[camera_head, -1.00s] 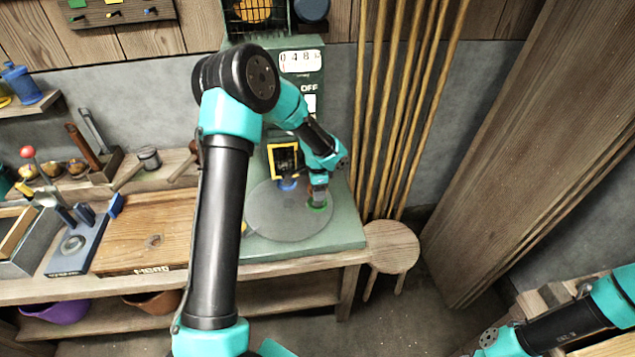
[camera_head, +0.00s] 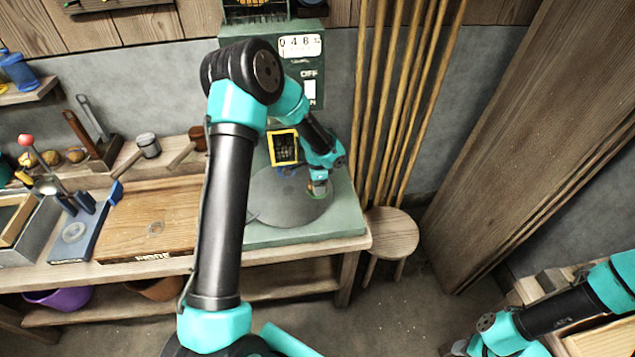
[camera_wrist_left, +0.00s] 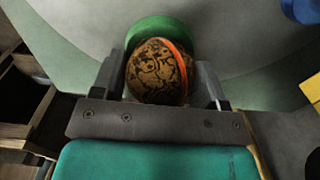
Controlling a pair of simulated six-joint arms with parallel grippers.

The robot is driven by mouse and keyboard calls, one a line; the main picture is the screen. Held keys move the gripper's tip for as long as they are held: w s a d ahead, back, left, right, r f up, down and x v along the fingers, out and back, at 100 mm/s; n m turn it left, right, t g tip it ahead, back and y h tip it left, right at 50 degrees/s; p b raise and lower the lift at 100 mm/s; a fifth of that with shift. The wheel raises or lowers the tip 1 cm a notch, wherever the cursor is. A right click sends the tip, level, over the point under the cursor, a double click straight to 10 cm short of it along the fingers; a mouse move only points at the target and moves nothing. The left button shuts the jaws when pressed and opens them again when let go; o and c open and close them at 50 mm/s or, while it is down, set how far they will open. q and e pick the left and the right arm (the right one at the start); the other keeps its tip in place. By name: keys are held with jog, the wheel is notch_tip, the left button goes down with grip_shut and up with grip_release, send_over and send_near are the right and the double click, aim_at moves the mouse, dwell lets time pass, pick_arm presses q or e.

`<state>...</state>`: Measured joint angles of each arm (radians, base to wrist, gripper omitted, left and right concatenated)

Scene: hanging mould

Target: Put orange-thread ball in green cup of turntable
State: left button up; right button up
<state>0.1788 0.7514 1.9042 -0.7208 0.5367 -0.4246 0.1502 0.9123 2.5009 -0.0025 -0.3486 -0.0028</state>
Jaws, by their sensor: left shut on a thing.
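My left gripper (camera_head: 319,192) reaches down over the right part of the grey turntable (camera_head: 280,212). In the left wrist view my left gripper (camera_wrist_left: 160,85) is shut on a dark, mottled brown ball (camera_wrist_left: 152,75) with an orange thread (camera_wrist_left: 181,62) round it. The green cup (camera_wrist_left: 160,25) shows right behind the ball, its near side hidden by it. I cannot tell whether the ball is inside the cup or just above it. My right gripper is out of view; only its arm shows at the lower right.
A blue cup (camera_wrist_left: 300,10) is on the turntable. A yellow-framed black panel (camera_head: 285,147) stands behind it, on the green machine. Upright wooden poles (camera_head: 385,110) and a round stool (camera_head: 390,232) are to the right. A wooden board (camera_head: 150,220) lies to the left.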

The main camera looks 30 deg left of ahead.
pick_arm(q)
jog(key=shift+f, duration=0.1)
jog(key=o, duration=1.1)
jog(key=shift+c, duration=0.2)
notch_tip(320, 180, up, 18)
jog(key=shift+f, duration=0.25)
